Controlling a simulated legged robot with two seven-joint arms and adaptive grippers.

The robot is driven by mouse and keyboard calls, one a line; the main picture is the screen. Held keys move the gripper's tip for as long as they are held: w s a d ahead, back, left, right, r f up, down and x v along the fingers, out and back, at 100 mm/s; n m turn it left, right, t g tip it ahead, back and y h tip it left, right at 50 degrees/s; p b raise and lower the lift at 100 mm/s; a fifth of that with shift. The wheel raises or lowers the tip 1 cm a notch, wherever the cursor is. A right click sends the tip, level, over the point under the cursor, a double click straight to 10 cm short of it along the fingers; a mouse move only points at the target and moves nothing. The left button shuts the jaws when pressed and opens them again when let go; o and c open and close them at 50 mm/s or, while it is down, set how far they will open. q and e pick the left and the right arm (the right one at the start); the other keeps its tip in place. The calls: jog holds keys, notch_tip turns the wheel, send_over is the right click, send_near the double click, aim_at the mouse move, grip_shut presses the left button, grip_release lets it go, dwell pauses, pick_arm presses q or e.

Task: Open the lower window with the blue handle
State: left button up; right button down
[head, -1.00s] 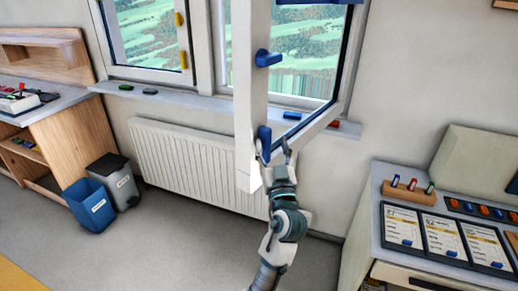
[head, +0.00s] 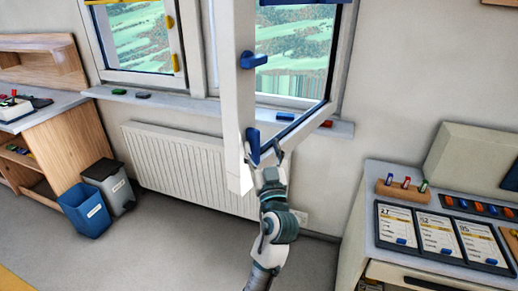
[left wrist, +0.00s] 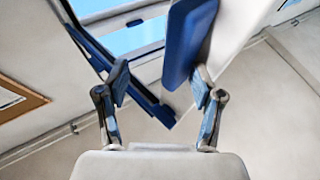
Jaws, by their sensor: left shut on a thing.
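The window sash (head: 236,110) with blue handles stands swung into the room, apart from its frame. It carries an upper blue handle (head: 253,60) and a lower blue handle (head: 252,146) near its bottom corner. My left gripper (head: 264,160) is at this bottom corner, shut on the lower blue handle. In the left wrist view, the blue handle (left wrist: 188,45) lies against the right finger, and the sash corner shows between the fingers of my left gripper (left wrist: 162,88). The exact contact of the left finger is hard to tell. My right gripper is not in view.
A window with yellow handles (head: 170,22) is at the left. A radiator (head: 180,165) is below the sill (head: 190,108), which bears small objects. A blue bin (head: 85,210) and a grey bin (head: 110,185) stand left. A desk (head: 372,215) stands right. The floor between is clear.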

pick_arm(q)
jog(key=v, duration=0.7)
jog(key=shift+f, duration=0.2)
jog(key=shift+s+d, duration=0.1)
jog(key=shift+s, duration=0.05)
